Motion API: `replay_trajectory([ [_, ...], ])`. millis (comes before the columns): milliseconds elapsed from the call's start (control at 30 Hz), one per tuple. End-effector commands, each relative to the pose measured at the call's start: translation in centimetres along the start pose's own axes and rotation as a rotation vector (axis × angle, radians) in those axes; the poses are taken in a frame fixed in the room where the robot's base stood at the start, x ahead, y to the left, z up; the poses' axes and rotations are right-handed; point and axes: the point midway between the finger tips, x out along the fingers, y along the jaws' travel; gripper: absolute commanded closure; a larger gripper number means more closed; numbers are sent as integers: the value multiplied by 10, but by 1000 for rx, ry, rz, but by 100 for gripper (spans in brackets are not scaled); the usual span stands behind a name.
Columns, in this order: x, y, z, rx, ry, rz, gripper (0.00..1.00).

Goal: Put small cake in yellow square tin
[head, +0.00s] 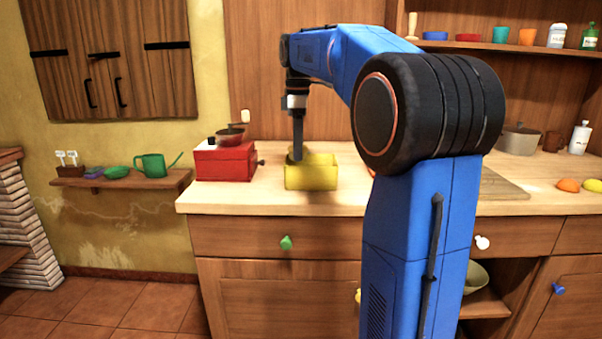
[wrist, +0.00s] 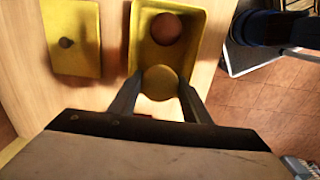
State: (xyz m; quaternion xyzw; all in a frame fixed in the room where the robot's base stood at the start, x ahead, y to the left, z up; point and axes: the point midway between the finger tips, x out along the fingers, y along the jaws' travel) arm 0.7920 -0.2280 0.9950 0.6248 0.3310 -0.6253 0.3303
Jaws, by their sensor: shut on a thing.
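A yellow square tin (head: 318,179) stands open on the counter; it also shows in the wrist view (wrist: 199,50). My gripper (head: 298,156) points straight down at the tin's left part. In the wrist view, my gripper (wrist: 159,92) is shut on a round yellow-brown thing (wrist: 160,83), which looks like the small cake. It overlaps the tin's near end in that view; I cannot tell its height above the floor of the tin. A round reddish-brown thing (wrist: 166,28) lies inside the tin. The tin's walls hide the tin's inside in the head view.
A flat yellow lid (wrist: 85,62) with a dark knob lies beside the tin in the wrist view. Bare wooden counter (head: 270,200) lies in front.

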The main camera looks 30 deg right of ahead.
Motion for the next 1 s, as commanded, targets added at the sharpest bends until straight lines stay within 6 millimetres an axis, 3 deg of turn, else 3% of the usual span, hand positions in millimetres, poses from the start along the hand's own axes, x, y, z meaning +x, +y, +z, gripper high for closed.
replay_trajectory([
  [100,18,0,0,0,0,0,79],
  [367,36,0,0,0,0,1,79],
  [633,69,0,0,0,0,0,79],
  [1000,73,0,0,0,0,1,79],
])
